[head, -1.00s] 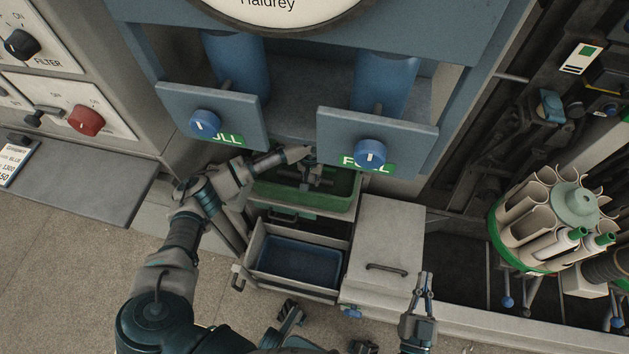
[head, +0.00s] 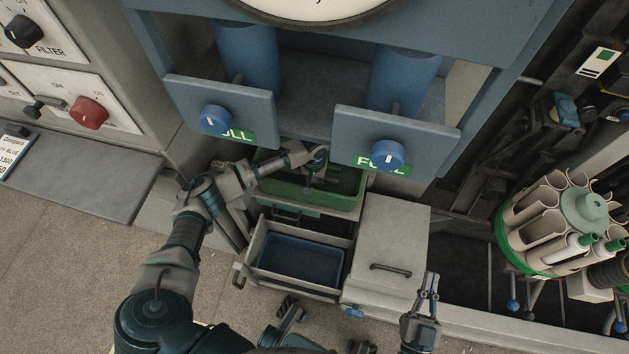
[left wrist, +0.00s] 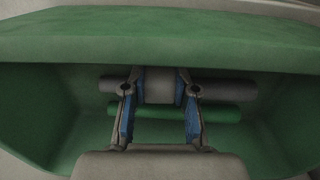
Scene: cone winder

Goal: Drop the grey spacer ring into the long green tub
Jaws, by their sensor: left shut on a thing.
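The long green tub (head: 305,201) sits under the blue panels in the head view, and its green walls fill most of the left wrist view (left wrist: 60,115). My left gripper (head: 313,180) is over the tub, pointing down into it. In the left wrist view its blue-padded fingers (left wrist: 160,98) are shut on a pale grey piece, which looks like the grey spacer ring (left wrist: 160,88). The ring is too small to make out in the head view.
A grey tube (left wrist: 228,89) and a green tube (left wrist: 220,114) lie in the tub. An open drawer with a blue liner (head: 300,259) is in front of it. Two blue-knobbed panels (head: 220,112) hang above. A carousel of pale tubes (head: 560,225) stands at the right.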

